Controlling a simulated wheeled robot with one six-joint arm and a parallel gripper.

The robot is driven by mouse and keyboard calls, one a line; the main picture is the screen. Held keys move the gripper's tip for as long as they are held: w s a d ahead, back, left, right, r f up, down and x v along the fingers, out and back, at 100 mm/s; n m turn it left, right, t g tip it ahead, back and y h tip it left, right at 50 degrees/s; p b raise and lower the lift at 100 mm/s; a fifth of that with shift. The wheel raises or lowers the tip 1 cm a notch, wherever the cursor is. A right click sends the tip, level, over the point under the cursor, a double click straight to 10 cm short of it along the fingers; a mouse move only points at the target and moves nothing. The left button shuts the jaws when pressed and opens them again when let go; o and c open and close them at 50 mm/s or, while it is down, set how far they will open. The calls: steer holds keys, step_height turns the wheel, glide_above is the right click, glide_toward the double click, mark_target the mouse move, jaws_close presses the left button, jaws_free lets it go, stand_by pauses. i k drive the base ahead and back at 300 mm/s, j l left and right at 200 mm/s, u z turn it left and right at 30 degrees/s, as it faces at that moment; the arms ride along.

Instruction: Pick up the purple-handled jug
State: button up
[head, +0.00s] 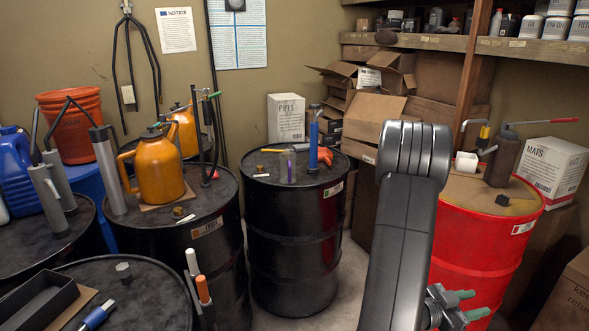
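A small grey jug (286,168) with a purple upright part, which looks like its handle, stands on the middle black drum (300,222). It is small in the head view and its details are hard to make out. My gripper (471,304) is low at the bottom right, in front of the red drum. Its two green-tipped fingers point right and are apart, with nothing between them. It is well to the right of the jug and nearer to the camera.
Beside the jug stand a blue-bodied pump (313,140) and a crumpled orange-red item (325,156). An orange can (158,172) stands on the drum to the left. The red drum (485,235) is at right, carrying a dark bottle (503,160).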

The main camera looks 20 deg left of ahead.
mark_target(287, 160)
steer(key=i+u, duration=0.1)
steer(key=i, duration=0.8)
steer(key=i+l+u, duration=0.1)
steer(key=i, duration=0.75)
steer(key=i+u, duration=0.1)
steer(key=u, duration=2.35)
